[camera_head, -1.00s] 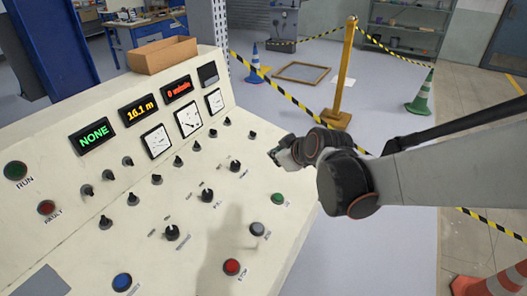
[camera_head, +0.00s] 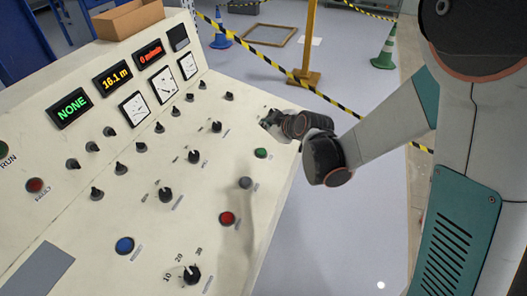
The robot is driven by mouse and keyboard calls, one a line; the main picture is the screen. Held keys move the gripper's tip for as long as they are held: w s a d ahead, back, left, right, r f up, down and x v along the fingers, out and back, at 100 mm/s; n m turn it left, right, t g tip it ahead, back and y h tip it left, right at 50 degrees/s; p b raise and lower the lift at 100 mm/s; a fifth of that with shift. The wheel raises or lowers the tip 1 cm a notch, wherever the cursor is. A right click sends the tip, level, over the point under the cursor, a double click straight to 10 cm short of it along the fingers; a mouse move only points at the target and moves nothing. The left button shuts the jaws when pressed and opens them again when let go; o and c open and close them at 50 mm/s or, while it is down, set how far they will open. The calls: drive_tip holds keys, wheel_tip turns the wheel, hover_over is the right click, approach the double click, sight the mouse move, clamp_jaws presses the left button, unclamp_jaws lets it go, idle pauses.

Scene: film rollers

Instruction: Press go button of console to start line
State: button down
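The console (camera_head: 125,215) is a cream sloped panel filling the left half of the head view. A green button (camera_head: 261,153), its label too small to read, sits near the console's right edge. Below it are a grey button (camera_head: 245,183) and a red button (camera_head: 227,219). A blue button (camera_head: 124,246) is lower left. My gripper (camera_head: 266,122) is above the panel's right edge, just beyond the green button in the picture and apart from it. The fingers are small and dark, and I cannot tell whether they are open or shut.
Black knobs (camera_head: 194,157) cover the panel. Displays read NONE (camera_head: 71,108), 16.1 m (camera_head: 116,77) and 0 m/min (camera_head: 150,53). A cardboard box (camera_head: 128,17) stands on top. Striped tape (camera_head: 262,60), a yellow post (camera_head: 308,45) and cones (camera_head: 385,50) stand behind. Floor to the right is clear.

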sight(263, 153)
drive_tip(key=shift+f, duration=0.15)
drive_tip(key=f+b, duration=0.2)
drive_tip(key=a+f+b, duration=0.1)
drive_tip(key=f+b, duration=0.1)
drive_tip(key=f, duration=0.1)
drive_tip(key=a+f+b, duration=0.1)
drive_tip(key=f+b, duration=0.1)
drive_tip(key=f, duration=0.1)
drive_tip(key=shift+w+f, duration=0.15)
drive_tip(key=shift+w, duration=0.25)
drive_tip(key=shift+f+b, duration=0.1)
drive_tip(key=shift+b, duration=0.2)
idle(0.9)
drive_tip(key=shift+f+b, duration=0.3)
drive_tip(key=shift+a+f+b, duration=0.1)
drive_tip(key=shift+f+b, duration=0.35)
idle(0.8)
drive_tip(key=shift+r, duration=0.1)
drive_tip(key=shift+d+r+p, duration=0.2)
drive_tip(key=shift+r+p, duration=0.35)
drive_tip(key=shift+r, duration=0.25)
